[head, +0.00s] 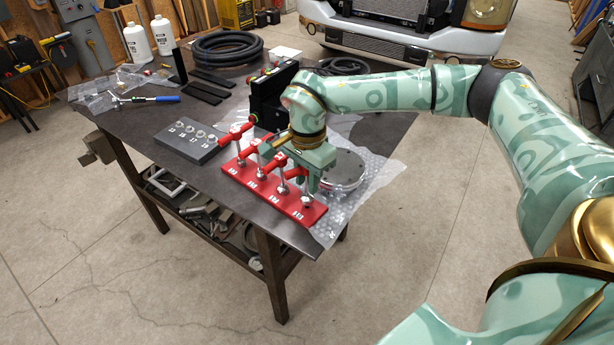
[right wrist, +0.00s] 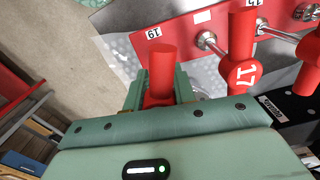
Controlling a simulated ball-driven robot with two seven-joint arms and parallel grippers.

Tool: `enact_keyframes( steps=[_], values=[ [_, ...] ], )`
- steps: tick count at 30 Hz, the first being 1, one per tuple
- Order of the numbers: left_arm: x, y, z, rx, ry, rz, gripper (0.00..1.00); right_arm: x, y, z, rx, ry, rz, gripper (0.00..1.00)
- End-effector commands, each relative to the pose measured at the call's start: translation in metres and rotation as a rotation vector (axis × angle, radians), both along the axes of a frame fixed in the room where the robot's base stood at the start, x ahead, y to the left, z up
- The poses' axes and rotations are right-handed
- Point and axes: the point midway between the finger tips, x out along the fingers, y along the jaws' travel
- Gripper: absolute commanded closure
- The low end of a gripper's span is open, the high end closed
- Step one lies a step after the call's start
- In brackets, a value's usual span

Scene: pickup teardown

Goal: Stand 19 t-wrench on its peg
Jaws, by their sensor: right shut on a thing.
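The red rack board (head: 232,170) lies along the table's near right edge. Several red-handled t-wrenches stand on it, including the 17 t-wrench (right wrist: 242,72). My right gripper (head: 317,178) is at the rack's near end, its jaws shut on the red handle of the 19 t-wrench (right wrist: 162,72). This handle also shows in the head view (head: 296,173). Below it, a metal shank comes down at the rack's last place, close to the label 19 (right wrist: 153,32). I cannot tell whether its socket is fully seated on the peg. My left gripper is not in view.
A grey block (head: 190,143) with several metal sockets lies left of the rack. Bubble wrap (head: 380,178) and a round metal dish (head: 346,168) lie just right of my gripper. A black box (head: 268,98) stands behind. The table's left front is clear.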

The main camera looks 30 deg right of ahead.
Motion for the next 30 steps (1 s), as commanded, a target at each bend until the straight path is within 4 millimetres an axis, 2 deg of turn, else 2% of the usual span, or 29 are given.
enact_keyframes(
  steps=[16, 24, 25, 27, 28, 30],
  values=[
    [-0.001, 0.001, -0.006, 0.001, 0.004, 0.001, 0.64, 0.000, 0.000, -0.019, 0.000, 0.001, 0.000, 1.00],
    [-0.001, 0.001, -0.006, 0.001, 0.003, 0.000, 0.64, 0.000, 0.000, -0.020, 0.000, -0.001, 0.000, 1.00],
    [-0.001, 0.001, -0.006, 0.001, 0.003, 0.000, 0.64, 0.000, 0.000, -0.020, 0.000, -0.001, 0.000, 0.71],
    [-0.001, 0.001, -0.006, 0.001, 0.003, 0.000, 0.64, 0.000, 0.000, -0.020, 0.000, -0.001, 0.000, 0.52],
    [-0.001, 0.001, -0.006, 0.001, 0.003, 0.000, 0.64, 0.000, 0.000, -0.020, 0.000, -0.001, 0.000, 0.49],
    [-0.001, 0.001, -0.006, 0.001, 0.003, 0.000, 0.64, 0.000, 0.000, -0.020, 0.000, -0.001, 0.000, 0.49]
  ],
)
